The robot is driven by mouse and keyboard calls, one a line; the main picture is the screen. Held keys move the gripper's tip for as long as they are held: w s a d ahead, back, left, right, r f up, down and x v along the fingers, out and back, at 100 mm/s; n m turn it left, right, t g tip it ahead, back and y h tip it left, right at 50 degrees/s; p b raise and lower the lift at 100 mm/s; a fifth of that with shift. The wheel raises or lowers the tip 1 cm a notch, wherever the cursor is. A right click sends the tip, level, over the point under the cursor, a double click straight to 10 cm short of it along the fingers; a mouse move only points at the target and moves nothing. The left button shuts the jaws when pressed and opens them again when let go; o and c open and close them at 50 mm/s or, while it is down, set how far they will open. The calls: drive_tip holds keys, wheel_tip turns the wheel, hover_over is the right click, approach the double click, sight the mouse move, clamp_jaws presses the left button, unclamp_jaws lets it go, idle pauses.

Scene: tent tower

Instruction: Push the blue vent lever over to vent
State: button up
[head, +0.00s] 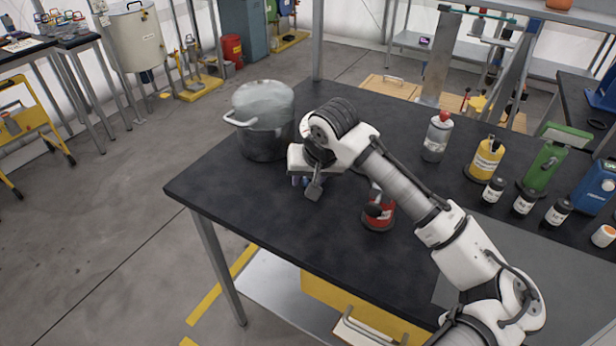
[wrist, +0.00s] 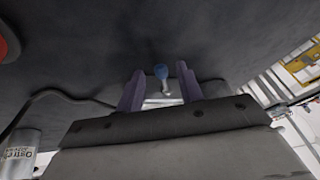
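The vent lever shows in the wrist view as a blue knob (wrist: 161,72) on a short pale metal stem, with its foot partly hidden behind my gripper. My gripper (wrist: 161,69) has its two purple-grey fingers spread apart. The blue knob appears between the fingertips in this view; I see no finger clearly touching it, and the depth is hard to judge. In the head view my gripper (head: 302,181) is low over the dark table, just in front of the pot. There my wrist hides most of the lever.
A large metal pot (head: 262,125) stands close behind my gripper. A red-based device (head: 380,213) with a black knob stands to its right. A clear bottle (head: 437,137), a yellow can (head: 485,158) and a green can (head: 544,166) stand farther right. The table's left front is clear.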

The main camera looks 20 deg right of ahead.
drive_tip(key=b+v, duration=0.1)
drive_tip(key=v, duration=1.3)
drive_tip(key=shift+b, duration=0.35)
drive_tip(key=shift+f, duration=0.1)
